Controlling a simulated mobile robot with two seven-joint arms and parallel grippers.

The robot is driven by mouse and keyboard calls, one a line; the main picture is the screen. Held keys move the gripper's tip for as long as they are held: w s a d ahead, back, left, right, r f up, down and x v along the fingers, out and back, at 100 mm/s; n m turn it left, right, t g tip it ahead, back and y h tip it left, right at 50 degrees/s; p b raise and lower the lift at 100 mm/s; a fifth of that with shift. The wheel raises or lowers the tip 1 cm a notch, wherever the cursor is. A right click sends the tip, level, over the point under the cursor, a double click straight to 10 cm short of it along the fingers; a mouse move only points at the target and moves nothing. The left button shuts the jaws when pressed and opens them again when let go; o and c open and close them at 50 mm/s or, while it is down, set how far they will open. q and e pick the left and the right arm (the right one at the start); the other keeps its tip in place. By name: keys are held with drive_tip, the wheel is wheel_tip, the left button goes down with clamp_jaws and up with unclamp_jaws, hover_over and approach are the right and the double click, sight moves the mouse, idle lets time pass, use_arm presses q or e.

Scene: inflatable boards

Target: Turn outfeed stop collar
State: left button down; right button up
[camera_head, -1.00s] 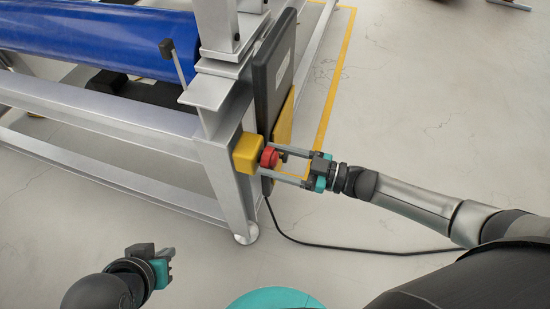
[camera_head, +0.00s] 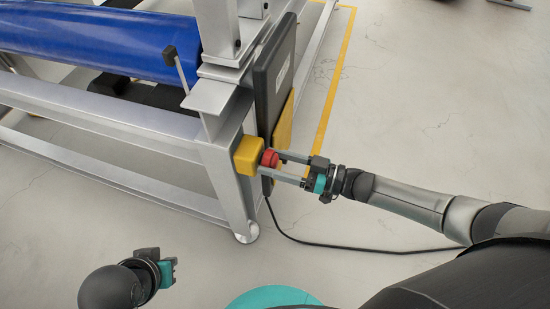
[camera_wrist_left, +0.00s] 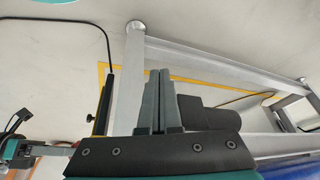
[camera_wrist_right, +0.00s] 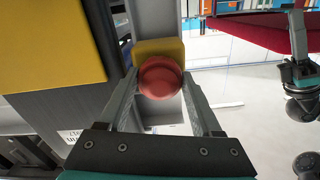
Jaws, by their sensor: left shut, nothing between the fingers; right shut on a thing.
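The stop collar is a round red knob (camera_head: 270,158) on a yellow box (camera_head: 247,156) fixed to the corner post of the grey frame. In the right wrist view the red knob (camera_wrist_right: 160,77) sits between the fingertips, with the yellow box (camera_wrist_right: 158,47) behind it. My right gripper (camera_head: 274,163) is shut on the red knob, one finger on each side. It also shows in the right wrist view (camera_wrist_right: 160,80). My left gripper (camera_head: 172,272) is low at the left, away from the frame. Its fingers (camera_wrist_left: 164,75) are together and empty.
The grey metal frame (camera_head: 100,127) carries a blue roller (camera_head: 100,37). A dark upright panel (camera_head: 272,85) stands just beside the yellow box. A black cable (camera_head: 340,246) lies on the floor. The floor between my arms is clear.

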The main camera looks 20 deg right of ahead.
use_arm(q)
drive_tip(key=shift+f, duration=0.6)
use_arm(e)
drive_tip(key=shift+m, duration=1)
use_arm(q)
drive_tip(key=shift+f, duration=0.1)
use_arm(e)
drive_tip(key=o, duration=1.4)
drive_tip(key=shift+s+d+p, duration=0.15)
drive_tip(key=shift+d+p, duration=0.1)
drive_tip(key=shift+p, duration=0.05)
use_arm(q)
drive_tip(key=shift+s+f+g+p, duration=0.2)
drive_tip(key=shift+f+p, duration=0.25)
drive_tip(key=shift+f, duration=0.55)
drive_tip(key=shift+s+f+g+p, duration=0.2)
drive_tip(key=shift+f+p, duration=0.2)
drive_tip(key=shift+f, duration=0.55)
use_arm(e)
drive_tip(key=v, duration=1.4)
drive_tip(key=shift+s+d, duration=0.25)
